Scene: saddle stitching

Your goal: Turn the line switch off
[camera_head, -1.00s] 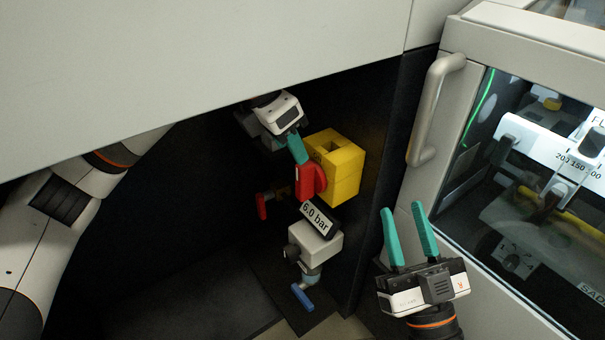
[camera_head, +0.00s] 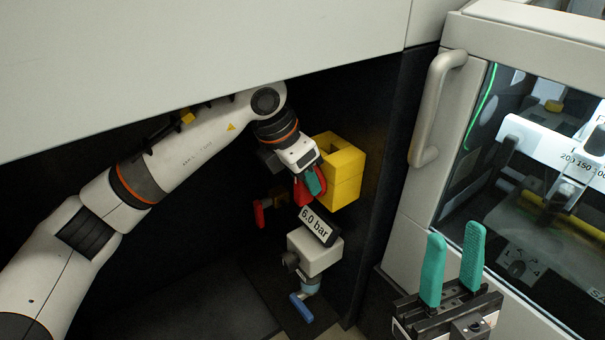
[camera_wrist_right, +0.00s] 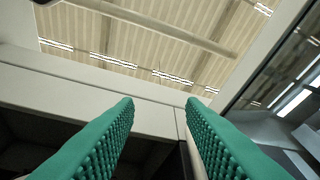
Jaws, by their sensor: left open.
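The line switch is a yellow box (camera_head: 350,178) with a red handle (camera_head: 301,194), low in the dark recess. My left gripper (camera_head: 313,182) is at the front of the switch. Its teal finger overlaps the red handle and hides part of it. The left gripper is open; I cannot tell whether its fingers touch the handle. The handle's exact angle is hard to read behind the gripper. My right gripper (camera_head: 454,268) is open and empty, away from the switch; its two teal fingers also show apart in the right wrist view (camera_wrist_right: 160,115).
Below the switch is a grey unit (camera_head: 316,252) with a 6.0 bar display (camera_head: 316,226) and a blue lever (camera_head: 301,307). A small red lever (camera_head: 260,213) is to its left. A grey door handle (camera_head: 433,108) and glass machine door stand at the right. A pale panel (camera_head: 200,60) overhangs the recess.

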